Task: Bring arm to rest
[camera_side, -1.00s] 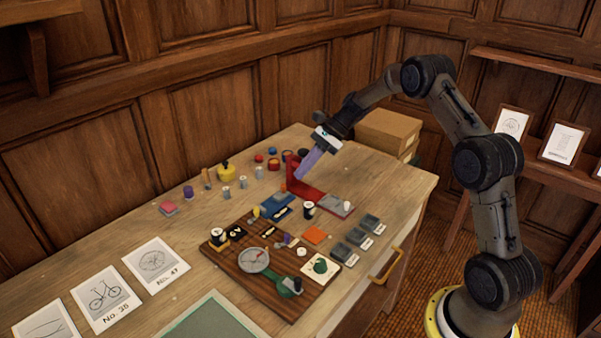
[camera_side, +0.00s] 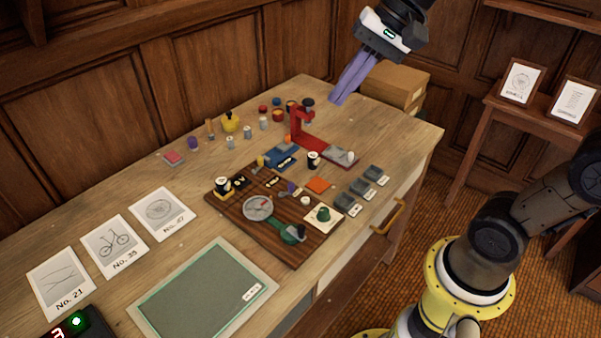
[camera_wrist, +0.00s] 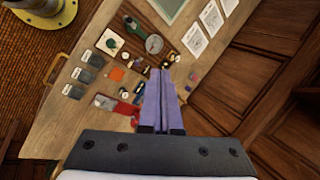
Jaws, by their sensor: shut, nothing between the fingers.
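My gripper (camera_side: 345,92) has purple fingers, held together with nothing between them. In the side view it hangs above the far right end of the wooden table (camera_side: 400,140), clear of everything on it. In the wrist view the closed fingers (camera_wrist: 160,78) point out over the table. A red stand (camera_side: 305,133) is on the table to the lower left of the fingertips in the side view. The upper part of my arm runs out of the side view at the top.
A dark wooden board (camera_side: 238,212) with small parts lies mid-table. A green mat (camera_side: 200,292) and picture cards (camera_side: 112,243) are at the near left. Cardboard boxes (camera_side: 400,82) stand behind the gripper. A side table (camera_side: 530,112) with two cards is at the right.

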